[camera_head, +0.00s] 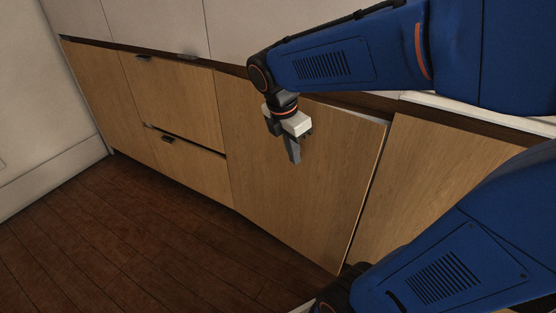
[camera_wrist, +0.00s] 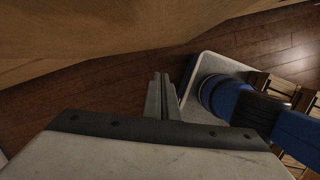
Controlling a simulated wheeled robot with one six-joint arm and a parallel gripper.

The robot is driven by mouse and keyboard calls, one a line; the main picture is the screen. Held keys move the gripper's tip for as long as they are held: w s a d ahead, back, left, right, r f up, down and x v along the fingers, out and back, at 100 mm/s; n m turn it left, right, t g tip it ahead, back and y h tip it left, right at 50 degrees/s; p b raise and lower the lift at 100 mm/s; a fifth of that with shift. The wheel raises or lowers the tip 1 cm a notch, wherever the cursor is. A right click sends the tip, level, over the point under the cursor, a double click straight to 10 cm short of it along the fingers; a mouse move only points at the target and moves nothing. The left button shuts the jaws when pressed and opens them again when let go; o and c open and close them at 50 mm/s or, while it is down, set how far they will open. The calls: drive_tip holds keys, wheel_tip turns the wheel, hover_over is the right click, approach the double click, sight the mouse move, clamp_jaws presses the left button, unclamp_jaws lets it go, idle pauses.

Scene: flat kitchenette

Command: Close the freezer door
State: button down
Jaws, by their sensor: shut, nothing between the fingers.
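The freezer door appears to be the wide wood-fronted panel (camera_head: 275,195) in the middle of the head view. It stands slightly ajar, with a pale edge and a narrow dark gap along its right side. My gripper (camera_head: 294,157) points down in front of the door's upper part, its fingers shut and empty. The shut fingers also show in the wrist view (camera_wrist: 161,96), below a wooden surface (camera_wrist: 90,32) that is probably this door. Whether the fingers touch the door I cannot tell. The freezer's inside is hidden.
Drawers (camera_head: 178,100) with small dark handles lie left of the door. Another wooden panel (camera_head: 440,170) is at its right, partly behind my arm. A pale countertop edge (camera_head: 470,108) runs above. The dark wood floor (camera_head: 130,235) is clear at the left.

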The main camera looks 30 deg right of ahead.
sight(315, 140)
drive_tip(key=w+d, duration=0.1)
drive_tip(key=d, duration=0.4)
drive_tip(key=w+d, duration=0.1)
drive_tip(key=d, duration=0.2)
drive_tip(key=shift+w+d, duration=0.25)
drive_tip(key=shift+w, duration=0.1)
